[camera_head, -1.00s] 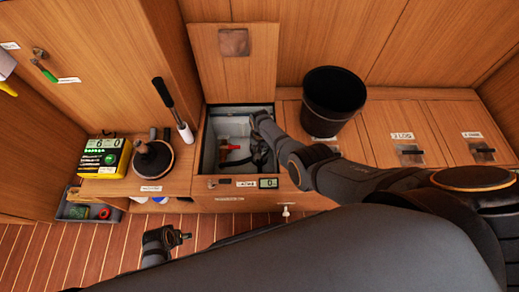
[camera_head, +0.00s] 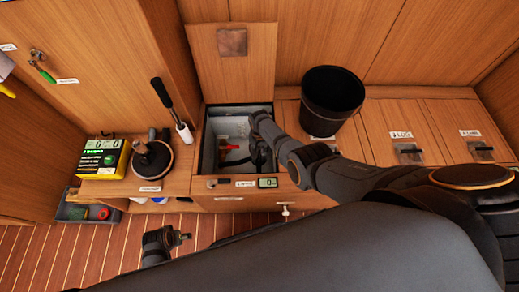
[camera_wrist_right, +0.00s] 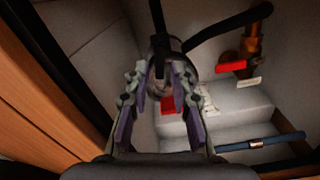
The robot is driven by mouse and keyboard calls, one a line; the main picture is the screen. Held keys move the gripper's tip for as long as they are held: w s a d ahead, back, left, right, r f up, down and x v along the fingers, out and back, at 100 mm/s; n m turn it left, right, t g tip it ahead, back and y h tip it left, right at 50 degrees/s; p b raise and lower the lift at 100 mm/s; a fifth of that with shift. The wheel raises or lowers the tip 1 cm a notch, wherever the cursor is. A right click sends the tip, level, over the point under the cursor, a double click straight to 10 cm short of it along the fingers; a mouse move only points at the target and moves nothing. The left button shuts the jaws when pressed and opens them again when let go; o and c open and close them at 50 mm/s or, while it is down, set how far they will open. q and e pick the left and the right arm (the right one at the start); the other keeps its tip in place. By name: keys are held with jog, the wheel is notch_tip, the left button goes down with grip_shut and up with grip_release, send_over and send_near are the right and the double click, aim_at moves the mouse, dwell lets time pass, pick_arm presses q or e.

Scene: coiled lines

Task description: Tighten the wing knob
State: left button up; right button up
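My right arm reaches into the open locker (camera_head: 210,165), and its gripper (camera_head: 259,157) is low inside it at the right wall. In the right wrist view the gripper (camera_wrist_right: 160,95) has its fingers apart, one on each side of a dark round fitting (camera_wrist_right: 172,46) with black hoses. A red piece (camera_wrist_right: 167,104) shows between the fingers. I cannot make out the wing knob clearly, nor whether the fingers touch anything. My left gripper (camera_head: 182,237) is low in front of the cabinets, apart from everything; its fingers are too small to read.
The locker also holds a red-handled valve (camera_wrist_right: 236,66) and a blue hose (camera_wrist_right: 262,143). The raised lid (camera_head: 233,70) stands behind. A black bin (camera_head: 331,100) stands right of the opening. A yellow meter (camera_head: 103,158) and a round dark-handled object (camera_head: 154,160) sit left.

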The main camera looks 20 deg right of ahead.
dwell(0.3)
notch_tip(320, 180, up, 12)
dwell(0.5)
dwell(0.4)
